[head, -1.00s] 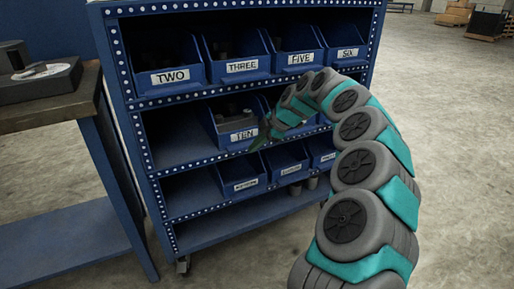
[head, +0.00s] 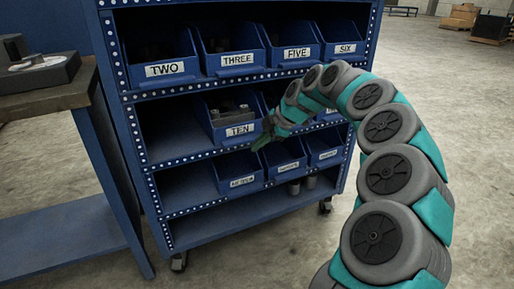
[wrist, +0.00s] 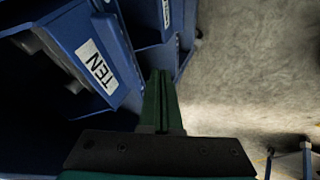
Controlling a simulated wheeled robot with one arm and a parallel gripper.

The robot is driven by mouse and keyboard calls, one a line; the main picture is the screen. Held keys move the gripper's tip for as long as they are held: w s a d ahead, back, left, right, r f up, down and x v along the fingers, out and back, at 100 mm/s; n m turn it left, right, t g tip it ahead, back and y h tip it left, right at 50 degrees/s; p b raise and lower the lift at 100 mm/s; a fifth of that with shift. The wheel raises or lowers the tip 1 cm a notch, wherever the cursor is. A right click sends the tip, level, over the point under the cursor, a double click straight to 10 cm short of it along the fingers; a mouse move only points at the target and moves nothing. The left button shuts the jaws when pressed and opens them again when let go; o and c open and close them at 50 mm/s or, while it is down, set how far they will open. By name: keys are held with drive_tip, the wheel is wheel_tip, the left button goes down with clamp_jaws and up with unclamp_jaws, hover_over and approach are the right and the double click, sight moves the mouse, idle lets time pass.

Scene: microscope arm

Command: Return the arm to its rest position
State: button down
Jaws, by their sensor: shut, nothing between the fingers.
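My arm (head: 392,175), grey and teal, curves up from the lower right of the head view and bends left toward the blue shelf rack. My gripper (head: 262,143) is at its end, in front of the rack near the TEN bin (head: 240,131). In the wrist view the green fingers (wrist: 160,85) are together with nothing between them. The TEN bin (wrist: 100,68) is left of the fingers there; I cannot tell if they touch any bin.
The blue rack (head: 200,230) holds several labelled bins, including TWO (head: 165,70) and SIX (head: 345,48). A workbench (head: 45,98) with a dark block stands at the left. Open concrete floor (head: 470,120) lies to the right.

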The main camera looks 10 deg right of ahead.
drive_tip(key=v, duration=0.8)
drive_tip(key=s+a+r+m+g+h, duration=0.1)
drive_tip(key=s+a+m, duration=0.25)
drive_tip(key=s, duration=0.55)
drive_tip(key=s+a+r+m+g+h, duration=0.15)
drive_tip(key=s+a, duration=0.25)
drive_tip(key=s, duration=0.4)
drive_tip(key=s+d+f+m+g+h, duration=0.1)
drive_tip(key=s+f+m, duration=0.3)
drive_tip(key=s, duration=0.5)
drive_tip(key=s+d+f+m+g+h+p, duration=0.1)
drive_tip(key=s+d+f+m, duration=0.3)
drive_tip(key=s, duration=0.6)
drive_tip(key=s+d+f+m+g+h, duration=0.1)
drive_tip(key=s+d+f+m, duration=0.2)
drive_tip(key=s+f+m, duration=0.3)
drive_tip(key=s+m, duration=0.1)
drive_tip(key=s, duration=0.3)
drive_tip(key=shift+d+h+p, duration=0.2)
drive_tip(key=shift+h+p, duration=0.15)
drive_tip(key=shift+p, duration=0.05)
drive_tip(key=shift+s, duration=0.1)
